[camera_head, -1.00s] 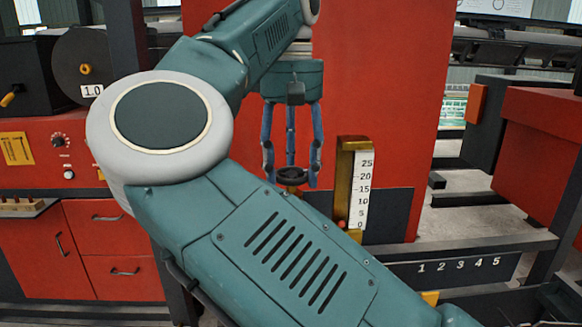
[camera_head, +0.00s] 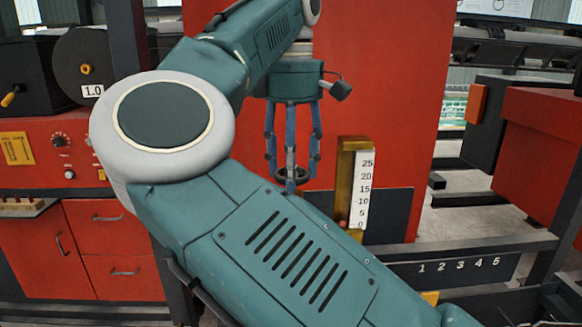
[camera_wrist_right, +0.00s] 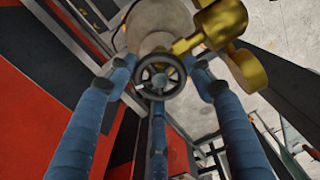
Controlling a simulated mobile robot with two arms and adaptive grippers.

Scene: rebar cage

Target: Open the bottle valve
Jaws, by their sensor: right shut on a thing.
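The bottle valve has a dark round handwheel (camera_wrist_right: 160,76) between my right gripper's fingers in the right wrist view. Brass valve parts (camera_wrist_right: 217,25) and a pale rounded bottle top (camera_wrist_right: 157,28) lie behind the wheel. In the head view the handwheel (camera_head: 292,175) shows just above my forearm, and the bottle below it is hidden. My right gripper (camera_head: 292,165) points down with its blue fingers closed around the wheel's rim. It also shows in the right wrist view (camera_wrist_right: 160,85). My left gripper is not in view.
A gauge with a white scale (camera_head: 361,190) stands just right of the valve, close to my gripper. A red panel (camera_head: 380,90) rises behind. A red cabinet with drawers (camera_head: 115,235) is at left. A rail numbered 1 to 5 (camera_head: 455,267) is at lower right.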

